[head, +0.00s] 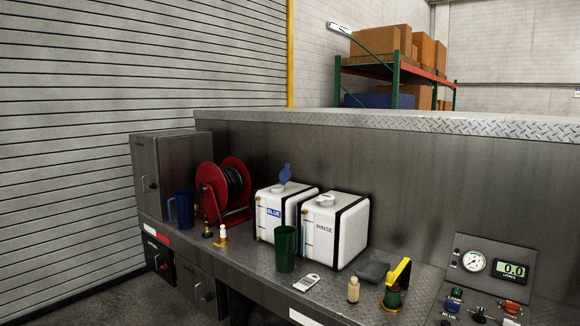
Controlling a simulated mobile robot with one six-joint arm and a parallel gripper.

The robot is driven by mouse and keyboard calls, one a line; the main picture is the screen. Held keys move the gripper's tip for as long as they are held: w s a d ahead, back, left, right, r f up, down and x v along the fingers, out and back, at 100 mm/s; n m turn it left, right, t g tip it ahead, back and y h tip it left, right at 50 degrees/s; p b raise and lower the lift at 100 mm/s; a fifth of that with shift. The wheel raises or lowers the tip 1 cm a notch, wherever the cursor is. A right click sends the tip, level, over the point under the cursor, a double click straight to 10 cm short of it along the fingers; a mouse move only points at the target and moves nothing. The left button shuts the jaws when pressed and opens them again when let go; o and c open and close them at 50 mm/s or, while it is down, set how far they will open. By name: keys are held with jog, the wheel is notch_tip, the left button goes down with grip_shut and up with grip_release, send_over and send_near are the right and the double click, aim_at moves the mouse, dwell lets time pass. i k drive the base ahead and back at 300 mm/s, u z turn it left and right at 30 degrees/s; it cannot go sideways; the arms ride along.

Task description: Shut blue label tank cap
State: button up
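The white tank with the blue BLUE label (265,226) stands on the metal deck, left of a similar tank marked RINSE (323,245). A blue cap (286,173) stands up above the blue label tank's top, tilted up on edge; it looks open. Its hinge and the filler opening are too small to make out. The RINSE tank has a white cap (325,199) lying flat on its top. My gripper is not in view.
A green cup (286,249) stands in front of the tanks. A red hose reel (224,188) and a blue jug (181,209) are to the left. A small bottle (353,290) and a gauge panel (487,270) are to the right. A metal wall (400,185) runs behind.

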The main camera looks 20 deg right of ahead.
aim_at(285, 176)
jog(key=u, duration=0.1)
jog(key=i, duration=0.9)
